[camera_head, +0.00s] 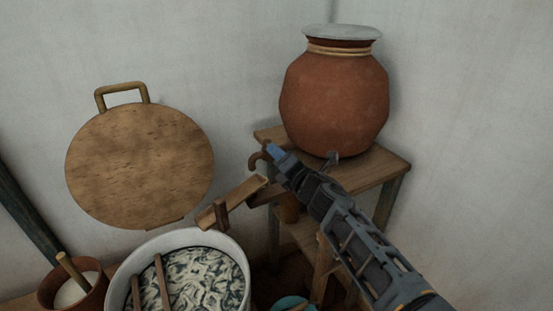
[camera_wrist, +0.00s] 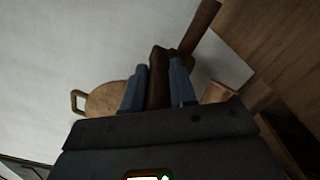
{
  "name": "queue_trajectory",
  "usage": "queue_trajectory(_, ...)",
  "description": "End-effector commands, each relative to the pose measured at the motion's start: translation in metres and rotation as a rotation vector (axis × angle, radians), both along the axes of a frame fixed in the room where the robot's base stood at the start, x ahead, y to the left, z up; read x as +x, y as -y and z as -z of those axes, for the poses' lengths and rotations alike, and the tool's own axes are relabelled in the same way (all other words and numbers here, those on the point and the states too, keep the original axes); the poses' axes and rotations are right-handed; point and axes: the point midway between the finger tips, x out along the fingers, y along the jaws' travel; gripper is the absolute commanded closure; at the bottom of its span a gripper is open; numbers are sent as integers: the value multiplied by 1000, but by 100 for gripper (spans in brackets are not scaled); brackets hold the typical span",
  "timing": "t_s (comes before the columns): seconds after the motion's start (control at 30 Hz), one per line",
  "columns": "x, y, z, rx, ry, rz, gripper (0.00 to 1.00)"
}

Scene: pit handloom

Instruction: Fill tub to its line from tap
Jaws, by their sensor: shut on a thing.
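The white tub (camera_head: 172,236) stands at the bottom of the head view, holding pale, dark-streaked contents with two wooden sticks across them. Its fill line is not distinguishable. A rust-red clay pot (camera_head: 335,95) with a pale cover stands on a wooden stand (camera_head: 372,172). My gripper (camera_head: 276,151) is left of the pot's base. In the wrist view, its blue fingertips are shut on a brown bar (camera_wrist: 159,80), with a darker brown piece (camera_wrist: 197,27) beyond. A brown hooked piece (camera_head: 257,161) shows beside the fingertips. I cannot tell which part is the tap. No water stream is visible.
A wooden trough (camera_head: 232,203) slopes from below my gripper towards the tub. A round wooden board (camera_head: 140,165) with a handle is against the wall. A brown pot (camera_head: 94,291) with white contents and a stick is left of the tub. A teal item (camera_head: 290,302) lies low.

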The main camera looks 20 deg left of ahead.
Motion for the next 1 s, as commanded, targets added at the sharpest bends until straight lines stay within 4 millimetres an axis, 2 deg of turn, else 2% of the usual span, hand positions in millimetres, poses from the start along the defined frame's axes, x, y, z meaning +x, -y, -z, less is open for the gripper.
queue_trajectory(0.3, 0, 0, 2, -2, -2, -1, 100)
queue_trajectory(0.33, 0, 0, 2, -2, -2, -1, 72)
queue_trajectory(0.57, 0, 0, 1, -1, -1, 0, 50)
queue_trajectory(0.83, 0, 0, 0, -1, 0, -1, 48)
queue_trajectory(1.0, -6, 10, -1, -2, 2, 1, 48)
